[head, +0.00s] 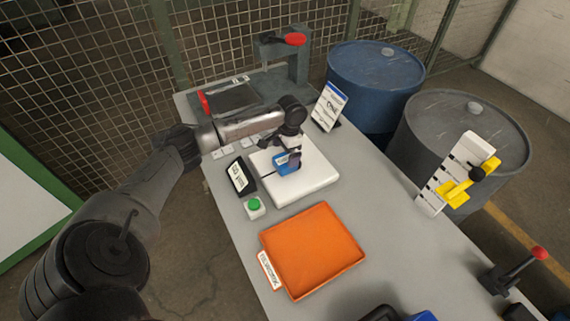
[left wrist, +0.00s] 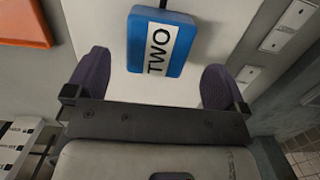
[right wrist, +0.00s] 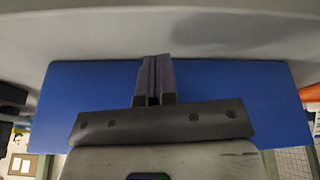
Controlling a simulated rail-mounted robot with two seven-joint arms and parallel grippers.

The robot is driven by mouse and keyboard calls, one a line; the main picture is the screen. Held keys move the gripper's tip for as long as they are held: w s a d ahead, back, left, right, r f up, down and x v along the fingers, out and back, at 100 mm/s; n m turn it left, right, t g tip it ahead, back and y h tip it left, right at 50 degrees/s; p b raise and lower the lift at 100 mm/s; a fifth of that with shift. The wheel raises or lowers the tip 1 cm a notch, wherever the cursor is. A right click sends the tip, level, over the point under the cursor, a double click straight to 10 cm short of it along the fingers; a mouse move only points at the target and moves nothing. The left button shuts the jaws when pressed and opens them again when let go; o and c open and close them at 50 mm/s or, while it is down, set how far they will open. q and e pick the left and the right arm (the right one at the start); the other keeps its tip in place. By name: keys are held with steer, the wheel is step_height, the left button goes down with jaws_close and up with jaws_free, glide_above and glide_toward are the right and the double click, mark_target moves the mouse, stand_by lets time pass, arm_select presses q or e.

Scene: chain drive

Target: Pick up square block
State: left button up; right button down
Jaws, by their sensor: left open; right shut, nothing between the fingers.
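A blue square block (head: 283,167) with a white label stands on the white platform (head: 312,178) in the head view. In the left wrist view the blue block (left wrist: 168,57) shows its label, reading TWO. My left gripper (head: 290,156) is over the block, and the head view partly hides the block behind it. In the left wrist view my left gripper (left wrist: 156,80) is open, one finger to each side of the block, with gaps between. My right gripper (right wrist: 154,78) is shut and empty in front of a broad blue surface (right wrist: 215,85).
An orange tray (head: 312,250) lies in front of the platform. A green button (head: 254,205) and a dark sign stand to its left, a white sign (head: 328,106) behind it. A red-handled press (head: 290,45) is at the back.

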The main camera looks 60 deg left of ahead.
mark_target(285, 159)
arm_select(q)
steer(key=shift+s+d+f+b, duration=0.15)
steer(key=shift+f+b, duration=0.5)
steer(key=shift+f, duration=1.95)
steer(key=shift+c, duration=0.3)
steer(key=shift+r, duration=0.1)
steer(key=c, duration=1.2)
